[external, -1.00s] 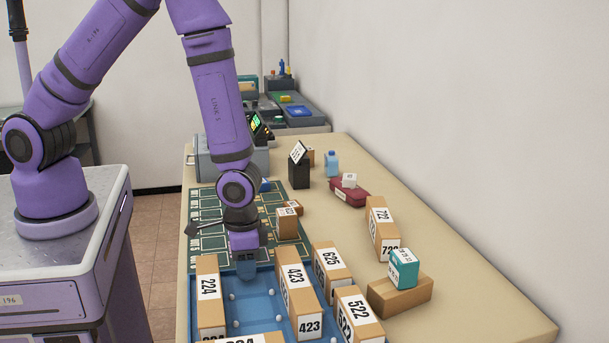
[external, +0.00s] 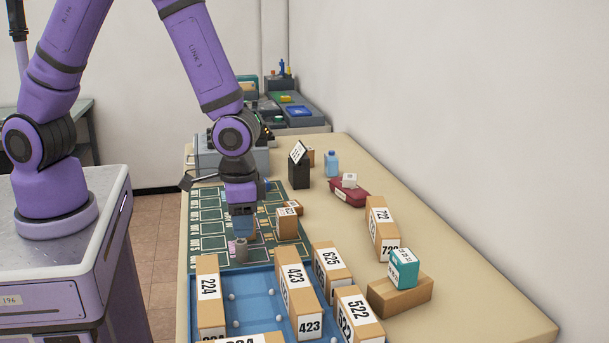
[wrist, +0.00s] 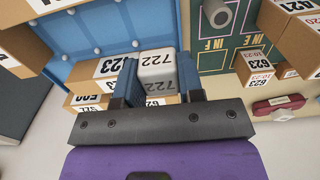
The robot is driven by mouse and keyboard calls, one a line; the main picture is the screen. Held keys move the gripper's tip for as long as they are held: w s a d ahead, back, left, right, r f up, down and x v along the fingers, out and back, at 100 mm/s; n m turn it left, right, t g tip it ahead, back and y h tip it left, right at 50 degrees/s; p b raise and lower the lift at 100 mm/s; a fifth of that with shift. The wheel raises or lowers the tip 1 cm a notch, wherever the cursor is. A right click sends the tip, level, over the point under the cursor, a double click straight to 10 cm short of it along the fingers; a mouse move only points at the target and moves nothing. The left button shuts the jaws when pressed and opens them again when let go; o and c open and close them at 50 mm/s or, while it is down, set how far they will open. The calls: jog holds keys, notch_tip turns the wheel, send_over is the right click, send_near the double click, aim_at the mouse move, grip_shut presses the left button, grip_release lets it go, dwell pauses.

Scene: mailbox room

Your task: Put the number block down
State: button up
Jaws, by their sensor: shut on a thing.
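The number block (wrist: 157,68) is a pale grey block marked 722, held between the two blue fingers of my gripper (wrist: 158,82) in the wrist view. In the external view my gripper (external: 242,222) is raised over the front part of the green marked mat (external: 208,243), near the blue tray's back edge. The block is not clearly made out there. In the wrist view the blue tray (wrist: 85,38) lies beyond the block at upper left, and the mat (wrist: 212,58) is at upper right.
Tall numbered boxes 224 (external: 209,310), 423 (external: 292,275) and others stand in and beside the tray. A teal block (external: 403,268) sits on a tan box (external: 385,298). The table's right side has bare room.

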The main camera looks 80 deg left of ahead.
notch_tip(320, 180, up, 11)
jog(key=w+a+f+n, duration=0.1)
jog(key=w+a+n, duration=0.2)
jog(key=a+n, duration=0.85)
jog(key=w+a+f+n, duration=0.1)
jog(key=w+a+n, duration=0.2)
jog(key=a+n, duration=0.85)
jog(key=s+a+r+n, duration=0.1)
jog(key=s+a+n, duration=0.2)
jog(key=a+n, duration=0.75)
jog(key=s+a+r+n, duration=0.1)
jog(key=s+a+n, duration=0.2)
jog(key=a, duration=1.4)
jog(key=shift+m, duration=0.25)
jog(key=f, duration=2)
jog(key=shift+d+f, duration=0.25)
jog(key=shift+f, duration=0.1)
jog(key=shift+f, duration=0.15)
